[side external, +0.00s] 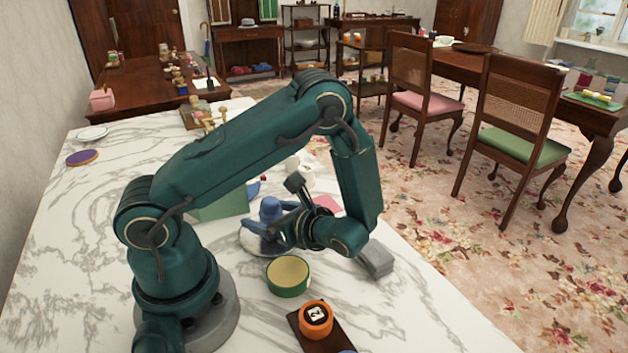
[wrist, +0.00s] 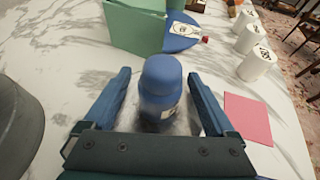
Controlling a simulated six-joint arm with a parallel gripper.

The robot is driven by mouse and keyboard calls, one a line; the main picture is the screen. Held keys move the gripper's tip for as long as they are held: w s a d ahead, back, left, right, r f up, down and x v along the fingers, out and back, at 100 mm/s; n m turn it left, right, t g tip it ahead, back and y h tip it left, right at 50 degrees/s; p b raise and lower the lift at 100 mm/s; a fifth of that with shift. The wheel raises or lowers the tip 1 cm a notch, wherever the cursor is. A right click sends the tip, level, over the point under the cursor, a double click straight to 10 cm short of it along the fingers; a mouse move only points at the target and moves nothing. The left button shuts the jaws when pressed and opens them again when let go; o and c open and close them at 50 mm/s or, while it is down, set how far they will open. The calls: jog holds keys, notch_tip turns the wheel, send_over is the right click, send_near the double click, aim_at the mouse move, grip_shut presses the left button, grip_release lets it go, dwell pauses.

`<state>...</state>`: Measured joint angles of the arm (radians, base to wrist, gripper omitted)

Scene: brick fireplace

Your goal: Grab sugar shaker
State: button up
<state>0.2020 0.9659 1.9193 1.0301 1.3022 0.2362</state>
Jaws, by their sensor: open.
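A blue shaker with a rounded cap and a pale label, which I take to be the sugar shaker (wrist: 161,85), stands upright in the wrist view. It also shows in the side external view (side external: 270,209), partly covered by my gripper. My gripper (wrist: 159,76) is open, with one blue finger on each side of the shaker. There are visible gaps between the fingers and the shaker in the wrist view. The shaker's lower part is partly hidden by the gripper's body.
A green box (wrist: 136,27) stands behind the shaker, beside a blue disc (wrist: 176,44) with a small red-capped bottle. White canisters (wrist: 257,64) and a pink square (wrist: 247,117) are to the right. A round green tin (side external: 288,277) and an orange container (side external: 316,320) stand nearer the front.

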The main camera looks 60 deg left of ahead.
jog(key=shift+x, duration=0.9)
grip_shut()
jog(key=shift+r, duration=0.1)
